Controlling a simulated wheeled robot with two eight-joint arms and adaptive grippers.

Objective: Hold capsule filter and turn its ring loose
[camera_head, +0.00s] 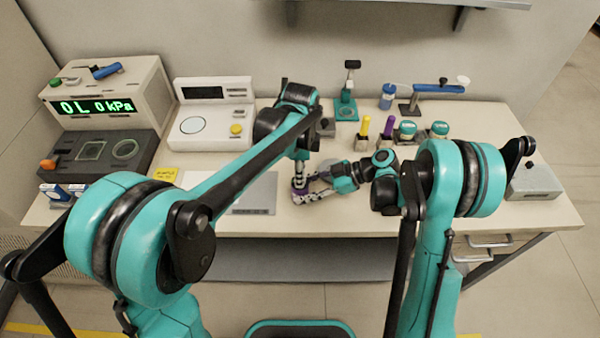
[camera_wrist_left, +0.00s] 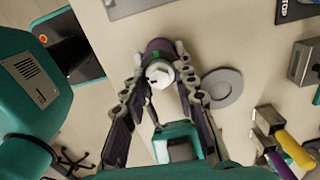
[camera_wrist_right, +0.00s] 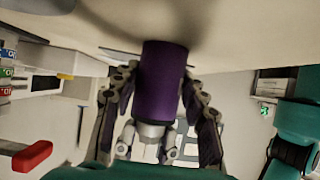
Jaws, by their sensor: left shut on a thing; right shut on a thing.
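The capsule filter (camera_head: 299,191) stands upright near the front middle of the bench, mostly hidden by my grippers in the head view. The right wrist view shows its purple body (camera_wrist_right: 165,80) and a grey-white section (camera_wrist_right: 150,129). The left wrist view, from above, shows its white top (camera_wrist_left: 159,75) and a green mark on the purple part. My left gripper (camera_wrist_left: 160,62) reaches down from above and is shut around the filter's upper part. My right gripper (camera_head: 308,192) comes in from the right, shut on the purple body. The exact ring contact is hidden.
A grey disc (camera_wrist_left: 222,88) lies just beside the filter. A grey plate (camera_head: 255,192) lies to its left. Yellow and purple-handled tools (camera_head: 364,128) and jars (camera_head: 407,130) stand behind to the right. Instruments (camera_head: 212,110) fill the left and back.

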